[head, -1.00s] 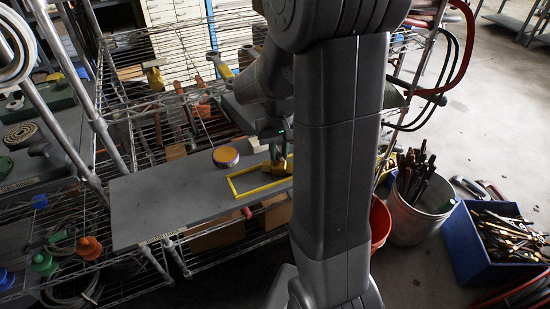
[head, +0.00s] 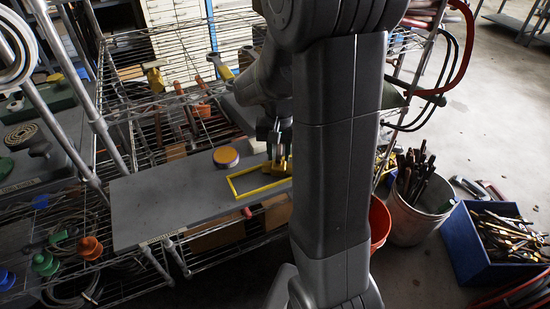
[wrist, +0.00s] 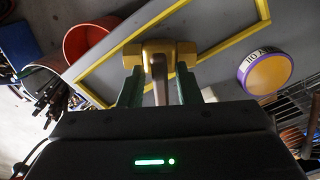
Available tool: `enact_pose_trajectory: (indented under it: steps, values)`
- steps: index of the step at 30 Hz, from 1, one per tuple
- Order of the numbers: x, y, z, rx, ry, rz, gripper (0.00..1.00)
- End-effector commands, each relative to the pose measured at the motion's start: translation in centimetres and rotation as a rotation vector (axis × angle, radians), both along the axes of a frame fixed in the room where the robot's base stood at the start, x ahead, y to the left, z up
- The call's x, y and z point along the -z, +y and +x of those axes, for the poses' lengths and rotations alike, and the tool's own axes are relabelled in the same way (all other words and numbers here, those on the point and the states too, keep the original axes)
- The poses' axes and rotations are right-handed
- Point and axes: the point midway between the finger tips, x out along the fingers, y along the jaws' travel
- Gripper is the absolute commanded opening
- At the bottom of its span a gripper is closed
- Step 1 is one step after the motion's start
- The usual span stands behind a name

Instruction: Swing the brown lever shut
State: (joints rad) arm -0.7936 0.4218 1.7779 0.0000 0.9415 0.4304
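The brown lever (wrist: 160,82) shows in the wrist view, standing out from a yellow valve-like fitting (wrist: 158,52) toward my gripper. The fitting also shows in the head view (head: 279,166), at the right end of the grey board beside my arm. My gripper (wrist: 159,92) has one finger on each side of the lever, with visible gaps between, so it looks open. In the head view my gripper (head: 273,140) is just above the fitting, partly behind my arm. The lever cannot be made out clearly there.
A yellow outline (head: 248,184) marks the grey board (head: 170,205) around the fitting. A round purple-rimmed tin (head: 226,157) stands nearby, also in the wrist view (wrist: 266,72). A red bucket (head: 379,222) and a tool-filled bucket (head: 410,215) stand right. The board's left half is clear.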

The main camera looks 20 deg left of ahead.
Motion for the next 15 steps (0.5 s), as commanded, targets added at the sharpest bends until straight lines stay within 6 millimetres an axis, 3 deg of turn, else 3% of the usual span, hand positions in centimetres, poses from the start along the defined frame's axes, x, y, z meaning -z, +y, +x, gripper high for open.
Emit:
enact_pose_trajectory:
  steps: [5,15]
  values:
    - [-0.9,0.0,0.0,-0.001,0.0,0.0,0.3]
    - [-5.0,0.0,0.0,-0.001,-0.001,0.0,0.3]
